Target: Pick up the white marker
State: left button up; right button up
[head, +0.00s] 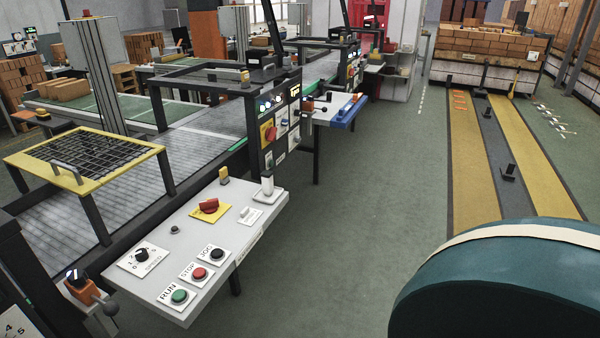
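I cannot make out a white marker for certain. A small white upright piece (267,185) stands on a white plate at the far right corner of the grey control panel (205,232); its kind is unclear. Several small pale items (556,122) lie on the floor at the far right, too small to identify. Neither of my grippers is in view.
Green floor (370,220) is clear in the middle. A brick stack (490,48) stands behind. A teal rounded form hides the lower right.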

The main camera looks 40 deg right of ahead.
aim_at(268, 178)
jog(key=z, duration=1.15)
jog(key=u, duration=0.5)
jog(key=j+u, duration=0.15)
jog(key=u, duration=0.8)
jog(key=i+u, duration=0.1)
jog(key=u, duration=0.4)
jog(key=l+z, duration=0.1)
jog(key=z, duration=1.9)
jog(key=l+u, duration=0.1)
jog(key=u, duration=0.3)
jog(key=i+l+u, duration=0.15)
jog(key=u, duration=0.25)
jog(key=l+u, duration=0.1)
jog(key=u, duration=0.3)
jog(key=l+u, duration=0.15)
jog(key=u, duration=0.3)
